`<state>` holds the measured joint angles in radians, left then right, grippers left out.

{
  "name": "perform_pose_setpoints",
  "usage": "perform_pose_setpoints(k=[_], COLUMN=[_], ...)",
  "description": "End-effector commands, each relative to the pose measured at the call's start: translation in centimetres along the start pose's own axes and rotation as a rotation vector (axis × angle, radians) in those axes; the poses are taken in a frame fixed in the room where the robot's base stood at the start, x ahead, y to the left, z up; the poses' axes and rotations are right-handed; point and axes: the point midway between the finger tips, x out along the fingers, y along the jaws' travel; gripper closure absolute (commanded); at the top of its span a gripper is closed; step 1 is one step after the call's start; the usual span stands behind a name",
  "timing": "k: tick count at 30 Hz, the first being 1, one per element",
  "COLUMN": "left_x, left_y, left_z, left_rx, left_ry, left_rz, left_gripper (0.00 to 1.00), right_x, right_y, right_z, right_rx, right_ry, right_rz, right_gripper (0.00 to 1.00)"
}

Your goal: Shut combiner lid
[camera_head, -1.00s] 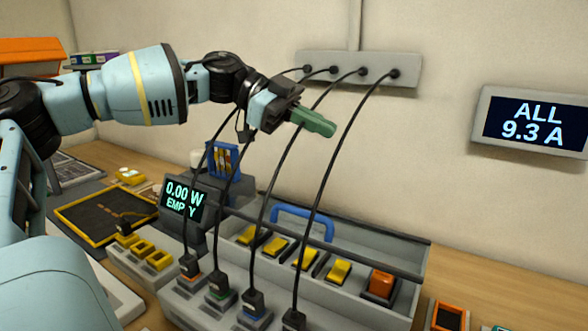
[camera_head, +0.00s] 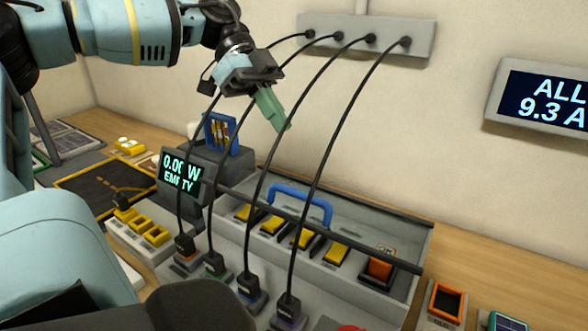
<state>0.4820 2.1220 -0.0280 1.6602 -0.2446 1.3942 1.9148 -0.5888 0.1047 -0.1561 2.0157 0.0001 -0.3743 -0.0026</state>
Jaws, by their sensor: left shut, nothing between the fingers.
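The combiner is a long grey box (camera_head: 395,290) on the bench, with a row of yellow switches (camera_head: 303,238) and an orange switch (camera_head: 379,270) showing inside. A blue handle (camera_head: 318,203) stands at its back, apparently on the raised lid; the lid's exact angle is hard to tell. My left gripper (camera_head: 270,108) has green fingers, shut and empty, pointing down and right. It is in the air above the back of the box, apart from the handle. My right gripper is not in view.
Several black cables (camera_head: 326,148) hang from a grey wall plate (camera_head: 418,37) to plugs in front of the box, close by my left gripper. A small display (camera_head: 182,171) reads 0.00 W EMPTY. A wall screen (camera_head: 545,95) shows 9.3 A.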

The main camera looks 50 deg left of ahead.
Motion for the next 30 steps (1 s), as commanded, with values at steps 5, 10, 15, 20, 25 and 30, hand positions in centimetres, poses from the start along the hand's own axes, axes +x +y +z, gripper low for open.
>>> perform_pose_setpoints(k=[5, 10, 15, 20, 25, 30], left_x=[3.5, 6.6, 7.9, 8.7, 8.9, 8.9], left_y=[0.1, 0.1, 0.1, 0.1, 0.0, 0.0], left_z=[0.1, 0.1, 1.8, 2.6, 2.8, 2.8], left_rx=[-0.001, 0.000, 0.000, 0.001, 0.001, 0.000], left_ry=[0.000, 0.000, 0.003, 0.002, 0.001, 0.001], left_rz=[0.006, 0.005, 0.000, 0.000, -0.001, -0.001], left_gripper=[1.00, 1.00, 1.00, 1.00, 1.00, 1.00], right_x=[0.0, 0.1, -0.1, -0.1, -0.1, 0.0], right_y=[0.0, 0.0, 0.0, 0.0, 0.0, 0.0], right_z=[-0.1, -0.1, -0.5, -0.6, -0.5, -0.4], right_rx=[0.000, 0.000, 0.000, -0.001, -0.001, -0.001], right_ry=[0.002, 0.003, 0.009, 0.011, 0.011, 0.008], right_rz=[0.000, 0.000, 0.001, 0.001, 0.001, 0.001], right_gripper=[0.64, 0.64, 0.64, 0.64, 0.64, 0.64])
